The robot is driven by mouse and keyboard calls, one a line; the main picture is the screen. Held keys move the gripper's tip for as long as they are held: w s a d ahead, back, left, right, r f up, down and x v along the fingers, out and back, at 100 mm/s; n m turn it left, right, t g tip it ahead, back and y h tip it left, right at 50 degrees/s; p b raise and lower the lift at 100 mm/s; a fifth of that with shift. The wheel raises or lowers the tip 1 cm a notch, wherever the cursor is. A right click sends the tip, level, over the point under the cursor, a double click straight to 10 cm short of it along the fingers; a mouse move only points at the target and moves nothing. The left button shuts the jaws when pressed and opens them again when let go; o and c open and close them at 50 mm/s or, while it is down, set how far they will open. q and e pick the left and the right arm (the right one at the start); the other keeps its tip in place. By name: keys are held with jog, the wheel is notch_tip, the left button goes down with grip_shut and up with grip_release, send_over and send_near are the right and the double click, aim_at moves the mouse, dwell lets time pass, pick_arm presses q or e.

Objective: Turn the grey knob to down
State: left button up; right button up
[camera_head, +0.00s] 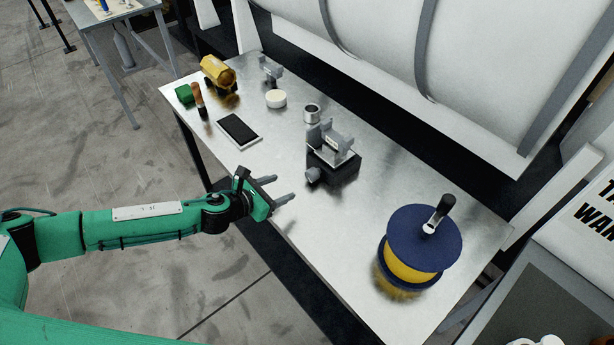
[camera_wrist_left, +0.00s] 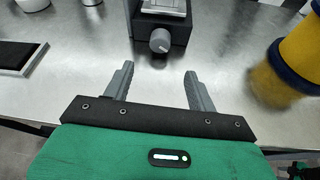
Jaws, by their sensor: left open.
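The grey knob (camera_head: 313,175) sticks out from the front of a small black-based fixture (camera_head: 345,167) with a grey clamp-like top, on the metal table. In the left wrist view the knob (camera_wrist_left: 160,41) is round with a pale mark on its face, above and ahead of the fingers. My left gripper (camera_head: 289,189) is open and empty, near the table's front edge, to the left of the knob and apart from it. The wrist view shows the open fingers (camera_wrist_left: 158,82) with bare table between them. My right gripper is not in view.
A blue and yellow spool (camera_head: 425,239) with a black handle stands at the table's right end. A black-and-white tablet (camera_head: 238,129), a white roll (camera_head: 276,99), a green block (camera_head: 184,93) and a yellow object (camera_head: 217,72) lie left. Bare table surrounds the knob's front.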

aim_at(308, 177)
pick_arm(q)
jog(key=p+x, duration=0.1)
jog(key=x, duration=1.1)
jog(key=shift+a, duration=0.1)
jog(key=c, duration=1)
jog(key=shift+p, duration=0.4)
